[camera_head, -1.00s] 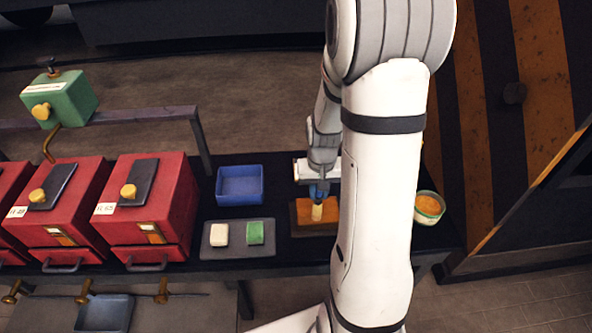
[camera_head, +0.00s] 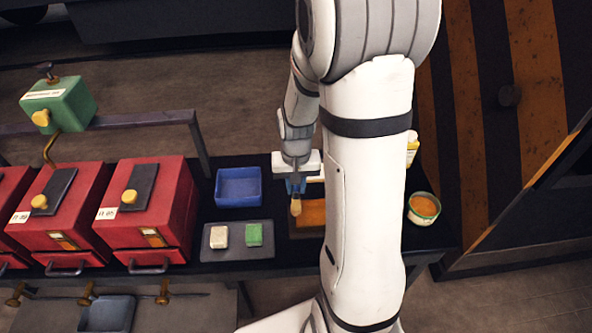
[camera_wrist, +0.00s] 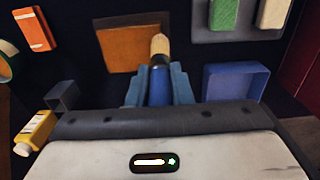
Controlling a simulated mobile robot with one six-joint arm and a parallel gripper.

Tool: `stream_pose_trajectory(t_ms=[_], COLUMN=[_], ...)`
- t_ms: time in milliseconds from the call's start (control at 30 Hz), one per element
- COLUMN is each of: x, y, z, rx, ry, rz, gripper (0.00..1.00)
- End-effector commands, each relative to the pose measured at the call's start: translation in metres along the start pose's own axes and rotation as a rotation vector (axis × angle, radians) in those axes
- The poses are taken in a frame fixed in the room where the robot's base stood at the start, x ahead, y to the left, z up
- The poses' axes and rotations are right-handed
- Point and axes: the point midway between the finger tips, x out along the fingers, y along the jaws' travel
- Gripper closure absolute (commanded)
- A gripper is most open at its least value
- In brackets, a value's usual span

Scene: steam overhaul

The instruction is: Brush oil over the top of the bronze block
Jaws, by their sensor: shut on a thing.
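The bronze block (camera_head: 312,214) lies flat in a dark holder on the bench, partly hidden by my arm in the head view. It shows more fully in the wrist view (camera_wrist: 130,52). My gripper (camera_head: 295,187) points down and its blue fingers, also in the wrist view (camera_wrist: 158,82), are shut on a brush (camera_wrist: 159,52). The brush has a dark blue handle, a dark collar and pale tan bristles (camera_head: 296,208). The bristles are at the block's left edge in the head view. I cannot tell whether they touch it.
A blue tray (camera_head: 239,200) and a grey tray (camera_head: 209,253) with a white and a green bar stand to the left. Red boxes (camera_head: 150,215) fill the left bench.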

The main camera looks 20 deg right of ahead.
Motion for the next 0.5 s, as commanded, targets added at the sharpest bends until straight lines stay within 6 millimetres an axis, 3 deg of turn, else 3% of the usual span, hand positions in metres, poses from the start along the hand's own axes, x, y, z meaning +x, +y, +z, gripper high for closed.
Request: stream_pose_trajectory(t_ms=[300, 500], x=[-0.032, -0.035], y=[0.001, 0.001], z=[-0.001, 0.000], rx=[0.002, 0.002], ry=[0.002, 0.001], rz=[0.000, 0.000], gripper=[1.00, 1.00])
